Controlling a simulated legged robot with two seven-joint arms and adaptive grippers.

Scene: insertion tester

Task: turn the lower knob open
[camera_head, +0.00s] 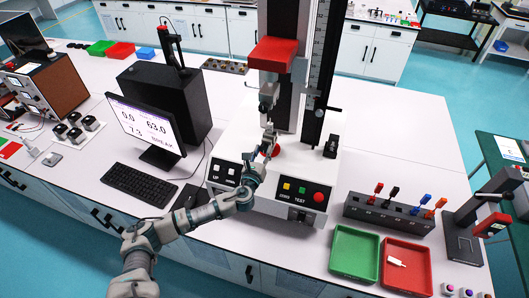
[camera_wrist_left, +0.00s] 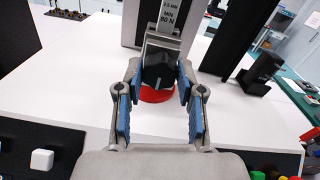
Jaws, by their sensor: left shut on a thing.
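The lower knob (camera_wrist_left: 158,68) is black and faceted, above a red round base (camera_wrist_left: 157,95) on the tester in the left wrist view. My left gripper (camera_wrist_left: 158,82) has its blue-padded fingers on either side of the knob and is shut on it. In the head view the left gripper (camera_head: 269,143) reaches in at the foot of the tester's column and hides the knob; a bit of the red base (camera_head: 276,151) shows beside it. The knob's turn angle is hard to tell. My right gripper is not in view.
The tester's white base (camera_head: 330,175) has a front panel with a red button (camera_head: 318,197). A red block (camera_head: 273,54) sits above the gripper. A green tray (camera_head: 355,252) and a red tray (camera_head: 407,266) lie at right. A keyboard (camera_head: 141,184) and monitor (camera_head: 146,125) stand left.

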